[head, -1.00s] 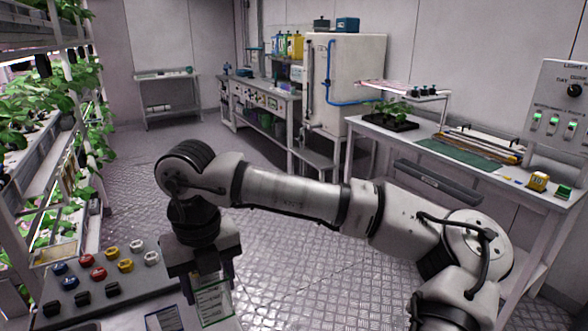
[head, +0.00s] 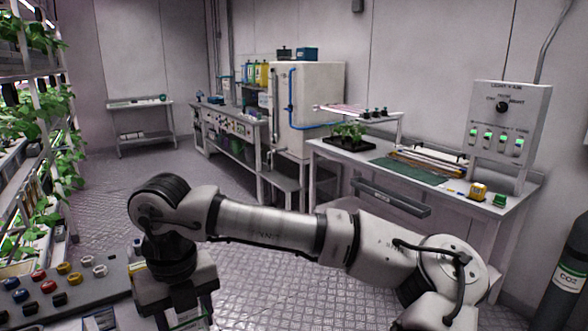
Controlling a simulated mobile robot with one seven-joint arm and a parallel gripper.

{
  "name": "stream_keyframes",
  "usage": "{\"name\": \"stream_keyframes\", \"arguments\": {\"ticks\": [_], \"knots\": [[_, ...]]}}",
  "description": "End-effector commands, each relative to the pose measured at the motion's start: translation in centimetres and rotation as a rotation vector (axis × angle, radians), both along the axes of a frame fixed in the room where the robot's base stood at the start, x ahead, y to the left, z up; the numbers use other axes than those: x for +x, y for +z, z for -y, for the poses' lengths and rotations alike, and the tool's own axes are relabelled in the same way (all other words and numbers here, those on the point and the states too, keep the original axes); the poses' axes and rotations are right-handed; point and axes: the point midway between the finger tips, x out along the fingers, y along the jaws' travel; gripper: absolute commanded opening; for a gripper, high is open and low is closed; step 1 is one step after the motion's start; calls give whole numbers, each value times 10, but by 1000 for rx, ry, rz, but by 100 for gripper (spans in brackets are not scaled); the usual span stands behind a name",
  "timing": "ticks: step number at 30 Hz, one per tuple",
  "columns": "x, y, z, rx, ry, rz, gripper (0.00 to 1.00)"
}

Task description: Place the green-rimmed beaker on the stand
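I cannot make out the green-rimmed beaker for sure. A small green item (head: 162,98) stands on the far small table (head: 140,104), too small to identify. My gripper (head: 180,316) points down at the bottom left, its fingertips cut off by the picture edge. A bit of something green-edged shows beneath it, mostly hidden. Whether the fingers are open or hold anything is not visible. No stand can be identified with certainty.
Plant racks (head: 30,150) line the left. A grey tray of coloured caps (head: 70,300) is at bottom left. A right-hand bench (head: 440,188) holds a seedling tray, a green mat and small blocks. A CO2 cylinder (head: 570,270) stands far right. The metal floor (head: 120,175) is clear.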

Motion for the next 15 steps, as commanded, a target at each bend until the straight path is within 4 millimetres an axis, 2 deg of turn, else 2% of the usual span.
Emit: {"name": "stream_keyframes", "arguments": {"ticks": [2, 8, 15], "knots": [[0, 0, 0, 0, 2, 0, 28], [29, -30, 5, 0, 189, -4, 28], [70, -81, 18, 1, 489, -5, 28]]}}
